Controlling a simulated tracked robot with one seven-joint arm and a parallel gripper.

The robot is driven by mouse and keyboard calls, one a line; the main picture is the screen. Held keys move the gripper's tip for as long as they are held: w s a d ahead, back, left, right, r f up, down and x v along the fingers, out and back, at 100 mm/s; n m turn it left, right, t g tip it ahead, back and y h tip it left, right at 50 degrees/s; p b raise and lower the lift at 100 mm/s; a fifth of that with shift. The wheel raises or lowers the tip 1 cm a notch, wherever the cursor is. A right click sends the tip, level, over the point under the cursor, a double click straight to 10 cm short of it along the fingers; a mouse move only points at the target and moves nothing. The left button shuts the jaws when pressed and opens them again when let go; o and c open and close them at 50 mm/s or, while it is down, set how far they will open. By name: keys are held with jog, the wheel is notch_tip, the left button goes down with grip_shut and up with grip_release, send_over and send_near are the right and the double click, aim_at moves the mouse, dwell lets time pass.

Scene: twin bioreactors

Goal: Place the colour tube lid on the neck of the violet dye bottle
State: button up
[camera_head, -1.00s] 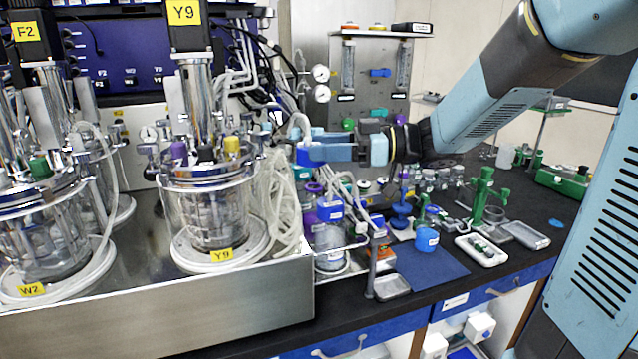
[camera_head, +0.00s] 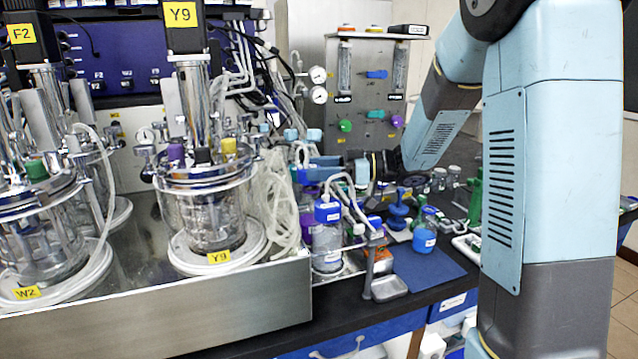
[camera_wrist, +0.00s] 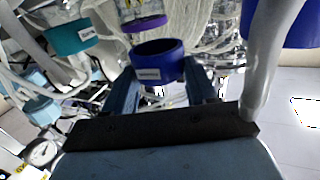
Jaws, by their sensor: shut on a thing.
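A dark blue, ring-shaped lid (camera_wrist: 158,62) with a small white label is between the two blue fingers of my gripper (camera_wrist: 163,92), which is shut on it. In the wrist view, a clear bottle with a purple ring (camera_wrist: 145,23) lies just beyond the lid; the two look close, but I cannot tell whether they touch. In the head view, my gripper (camera_head: 316,168) is over the bottle group, above the violet bottle (camera_head: 307,212). The violet bottle is partly hidden behind a blue-capped bottle, and its neck is hard to make out.
A blue-capped clear bottle (camera_head: 327,240) and looping pale tubing stand close around my gripper. The Y9 reactor vessel (camera_head: 210,215) is to the left. A teal-collared item (camera_wrist: 73,37) is near the lid in the wrist view. A blue mat (camera_head: 430,275) has some bare room at front right.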

jog(key=shift+w+f, duration=0.2)
jog(key=shift+f, duration=1.65)
jog(key=shift+f, duration=0.15)
jog(key=o, duration=1)
jog(key=shift+o, duration=0.2)
